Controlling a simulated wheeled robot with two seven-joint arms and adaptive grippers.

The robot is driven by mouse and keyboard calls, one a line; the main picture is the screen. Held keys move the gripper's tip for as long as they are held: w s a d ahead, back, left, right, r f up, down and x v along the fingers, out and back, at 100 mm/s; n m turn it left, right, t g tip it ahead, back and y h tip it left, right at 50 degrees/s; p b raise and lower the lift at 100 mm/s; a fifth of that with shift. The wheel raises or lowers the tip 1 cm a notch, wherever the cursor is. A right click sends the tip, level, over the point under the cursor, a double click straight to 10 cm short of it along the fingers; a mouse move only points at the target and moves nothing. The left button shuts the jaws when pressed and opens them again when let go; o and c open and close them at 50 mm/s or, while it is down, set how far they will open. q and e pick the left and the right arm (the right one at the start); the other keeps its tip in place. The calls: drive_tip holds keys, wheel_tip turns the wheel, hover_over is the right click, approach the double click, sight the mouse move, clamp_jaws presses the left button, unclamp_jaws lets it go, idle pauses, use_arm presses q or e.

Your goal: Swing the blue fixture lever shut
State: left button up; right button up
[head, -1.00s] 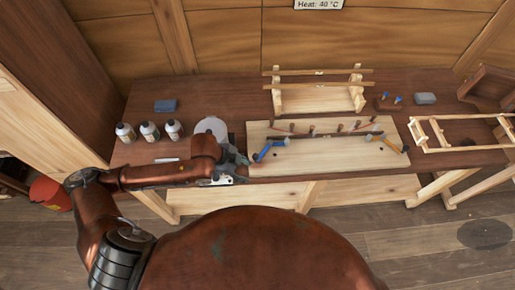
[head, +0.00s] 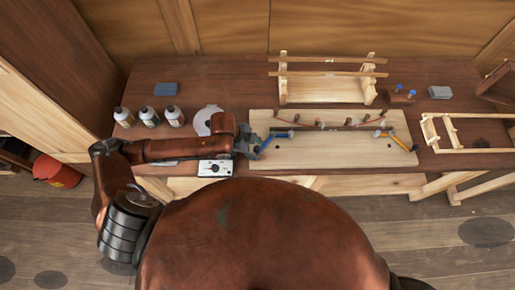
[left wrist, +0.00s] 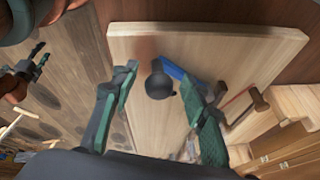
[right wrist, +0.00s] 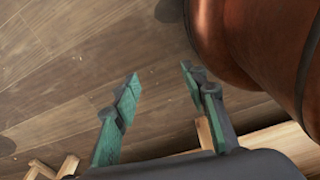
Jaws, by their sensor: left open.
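The blue fixture lever (head: 268,142) stands at the left end of a pale wooden board (head: 330,158) on the bench. In the left wrist view its blue arm (left wrist: 172,69) ends in a dark round knob (left wrist: 160,87). My left gripper (head: 257,146) is at the lever's near end. In that wrist view its fingers are open, one on each side of the knob, with gaps showing; I cannot tell whether either touches. The gripper partly hides the lever in the head view. My right gripper (right wrist: 160,74) is open and empty above the floor, away from the bench.
An orange lever (head: 401,143) sits at the board's right end, with a thin strip and several clamps between. Several bottles (head: 148,116) and a white disc (head: 205,120) stand left. A wooden rack (head: 325,90) is behind. A slatted frame (head: 450,135) is at right.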

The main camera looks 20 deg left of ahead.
use_arm(q)
drive_tip(key=shift+d+f, duration=0.1)
drive_tip(key=shift+f, duration=0.15)
drive_tip(key=c, duration=0.8)
clamp_jaws()
use_arm(e)
drive_tip(key=shift+w+d, duration=0.15)
drive_tip(key=shift+w, duration=0.55)
drive_tip(key=shift+w+r, duration=0.1)
drive_tip(key=shift+w, duration=0.05)
